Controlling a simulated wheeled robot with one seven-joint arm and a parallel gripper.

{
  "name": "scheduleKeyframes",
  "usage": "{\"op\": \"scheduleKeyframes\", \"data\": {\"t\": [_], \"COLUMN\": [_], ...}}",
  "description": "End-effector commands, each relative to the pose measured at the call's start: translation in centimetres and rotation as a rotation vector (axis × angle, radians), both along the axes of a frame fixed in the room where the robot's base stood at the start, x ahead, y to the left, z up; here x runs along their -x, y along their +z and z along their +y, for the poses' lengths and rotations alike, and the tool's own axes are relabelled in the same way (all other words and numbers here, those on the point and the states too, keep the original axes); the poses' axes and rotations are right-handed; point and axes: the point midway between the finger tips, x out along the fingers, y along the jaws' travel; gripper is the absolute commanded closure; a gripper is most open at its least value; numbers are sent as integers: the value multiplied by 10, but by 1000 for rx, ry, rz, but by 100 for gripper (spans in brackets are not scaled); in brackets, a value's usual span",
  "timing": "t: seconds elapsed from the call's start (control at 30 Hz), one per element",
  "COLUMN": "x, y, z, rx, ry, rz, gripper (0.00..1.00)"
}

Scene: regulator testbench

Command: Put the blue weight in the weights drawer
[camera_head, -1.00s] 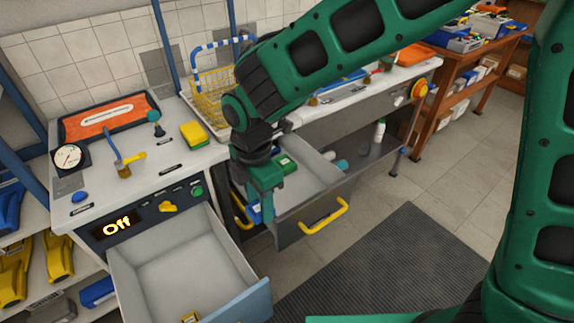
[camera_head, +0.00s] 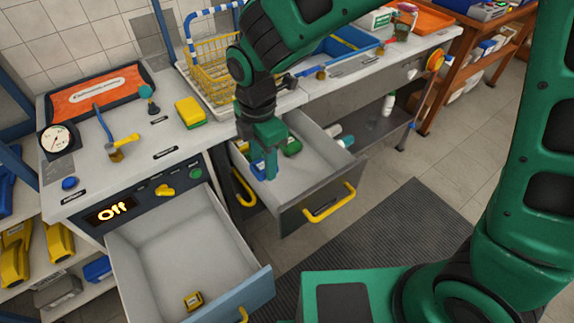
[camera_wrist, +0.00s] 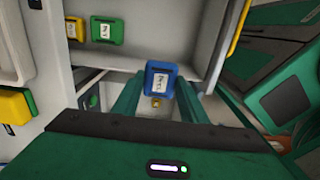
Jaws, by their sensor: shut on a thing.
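The blue weight (camera_head: 258,168) is held between the fingers of my gripper (camera_head: 264,172). In the wrist view the blue weight (camera_wrist: 160,80), with a pale label, sits between the two green fingertips (camera_wrist: 158,95). In the head view my gripper overlaps the inside of the right open drawer (camera_head: 312,182), which has a yellow handle. A green weight (camera_head: 291,147) lies in that drawer. The wrist view shows the green weight (camera_wrist: 104,31) and a yellow weight (camera_wrist: 75,28) side by side there. I cannot tell whether the blue weight touches the drawer floor.
A yellow wire basket (camera_head: 212,78) and a yellow-green sponge (camera_head: 191,112) are on the worktop. A dark floor mat (camera_head: 400,235) lies right of the drawers.

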Motion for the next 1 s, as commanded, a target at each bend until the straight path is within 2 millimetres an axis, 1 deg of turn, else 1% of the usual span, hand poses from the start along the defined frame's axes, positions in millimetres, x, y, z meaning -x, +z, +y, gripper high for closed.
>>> {"op": "scheduleKeyframes", "data": {"t": [0.17,0.4,0.6,0.73,0.87,1.0], "x": [-12,-31,-43,-47,-48,-47], "y": [-16,-44,-61,-67,-71,-87], "z": [-27,-68,-95,-103,-104,-104], "rx": [3,3,2,0,1,2], "ry": [-8,-8,-6,-4,-2,-2], "rz": [1,2,1,0,1,3], "gripper": [100,100,100,100,100,100]}}
